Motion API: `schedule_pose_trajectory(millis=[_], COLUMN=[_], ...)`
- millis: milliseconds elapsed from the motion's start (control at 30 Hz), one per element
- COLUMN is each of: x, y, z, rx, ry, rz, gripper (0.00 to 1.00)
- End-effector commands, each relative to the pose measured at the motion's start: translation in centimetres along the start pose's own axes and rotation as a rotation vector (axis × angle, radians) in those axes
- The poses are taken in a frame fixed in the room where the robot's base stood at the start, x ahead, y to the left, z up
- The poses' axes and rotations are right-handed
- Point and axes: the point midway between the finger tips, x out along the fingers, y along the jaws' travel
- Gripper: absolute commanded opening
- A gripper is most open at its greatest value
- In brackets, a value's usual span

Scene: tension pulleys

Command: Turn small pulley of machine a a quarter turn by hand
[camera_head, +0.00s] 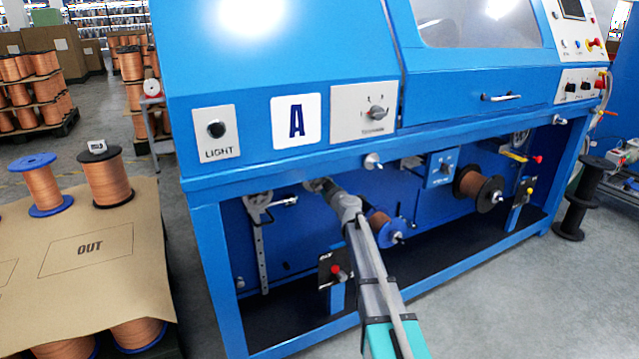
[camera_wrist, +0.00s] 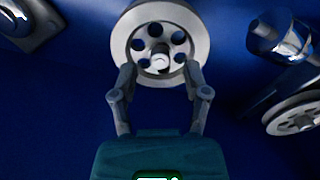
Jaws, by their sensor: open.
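Machine A (camera_head: 350,60) is a big blue cabinet with an "A" plate (camera_head: 296,121) on its front. In the wrist view a pale grey pulley (camera_wrist: 120,38) with several round holes and a hub bolt faces me at the top centre, against a dark blue panel. My gripper (camera_wrist: 160,72) is open, with one finger on each side of the pulley's lower half. The fingertips overlap its rim in the picture; I cannot tell whether they touch it. In the head view my gripper (camera_head: 322,185) reaches into the open lower bay, and my arm hides most of that pulley.
In the wrist view another pulley (camera_wrist: 300,117) and a metal cylinder (camera_wrist: 268,38) sit at the right. In the head view a blue spool (camera_head: 385,228) is close right of my arm, and a red-button box (camera_head: 335,270) is below left. Dark spool (camera_head: 478,188) stands farther right.

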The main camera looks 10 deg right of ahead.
Motion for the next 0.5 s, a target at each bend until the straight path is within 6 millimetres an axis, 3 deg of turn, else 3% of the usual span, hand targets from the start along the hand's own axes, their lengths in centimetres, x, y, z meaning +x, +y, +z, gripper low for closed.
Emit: schedule_pose_trajectory(millis=[200, 500], x=[1.38, 1.45], y=[0.01, -0.04], z=[0.01, -0.02], rx=[0.0, 0.0], ry=[0.0, 0.0], rz=[0.0, 0.0], gripper=[0.61, 0.61])
